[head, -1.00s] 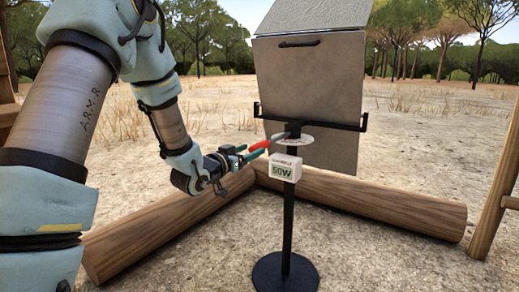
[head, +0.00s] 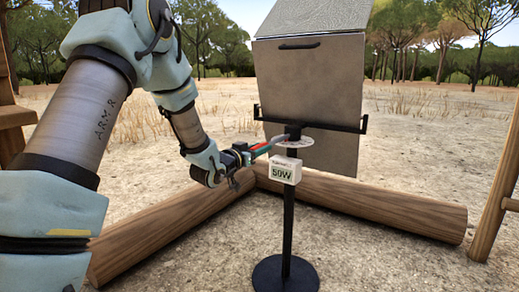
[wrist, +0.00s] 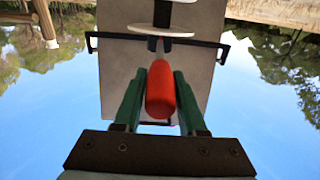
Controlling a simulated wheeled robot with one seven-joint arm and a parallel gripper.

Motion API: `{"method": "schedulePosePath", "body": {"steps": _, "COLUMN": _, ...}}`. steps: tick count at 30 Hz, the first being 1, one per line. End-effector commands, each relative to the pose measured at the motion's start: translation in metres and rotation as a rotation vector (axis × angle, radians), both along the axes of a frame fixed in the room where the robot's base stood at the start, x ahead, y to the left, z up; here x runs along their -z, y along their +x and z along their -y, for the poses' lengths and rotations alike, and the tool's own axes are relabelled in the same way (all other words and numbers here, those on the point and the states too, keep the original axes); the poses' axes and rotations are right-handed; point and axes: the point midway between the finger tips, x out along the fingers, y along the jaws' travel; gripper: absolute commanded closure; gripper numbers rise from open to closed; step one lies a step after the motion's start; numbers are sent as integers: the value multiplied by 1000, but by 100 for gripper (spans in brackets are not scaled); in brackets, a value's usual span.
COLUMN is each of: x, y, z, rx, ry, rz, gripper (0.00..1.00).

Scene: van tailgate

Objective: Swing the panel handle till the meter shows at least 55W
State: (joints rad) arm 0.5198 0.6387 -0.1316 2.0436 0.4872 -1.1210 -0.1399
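The panel handle has a red grip (wrist: 160,90) and a thin grey rod leading to a round white disc (head: 293,141) on a black post. My gripper (head: 254,150) reaches in from the left at the handle in the head view. In the wrist view my gripper's green fingers (wrist: 160,80) stand on either side of the red grip, with narrow gaps by its near end; contact at the tips is unclear. The white meter (head: 285,170) on the post appears to read 50W; the last digit is small. The grey panel (head: 312,95) stands tilted behind the post.
A black bracket (head: 363,125) runs across the panel. Logs (head: 365,200) lie on the ground behind the post, and its round base (head: 285,273) stands on open sandy ground. A wooden frame (head: 492,215) stands at the right.

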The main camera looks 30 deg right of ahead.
Motion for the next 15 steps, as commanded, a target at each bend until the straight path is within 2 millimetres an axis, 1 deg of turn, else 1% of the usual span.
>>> {"method": "schedulePosePath", "body": {"steps": 1, "x": 0, "y": 0, "z": 0, "rx": 0, "ry": 0, "rz": 0, "gripper": 66}}
{"method": "schedulePosePath", "body": {"steps": 10, "x": 0, "y": 0, "z": 0, "rx": 0, "ry": 0, "rz": 0, "gripper": 100}}
{"method": "schedulePosePath", "body": {"steps": 15, "x": 0, "y": 0, "z": 0, "rx": 0, "ry": 0, "rz": 0, "gripper": 100}}
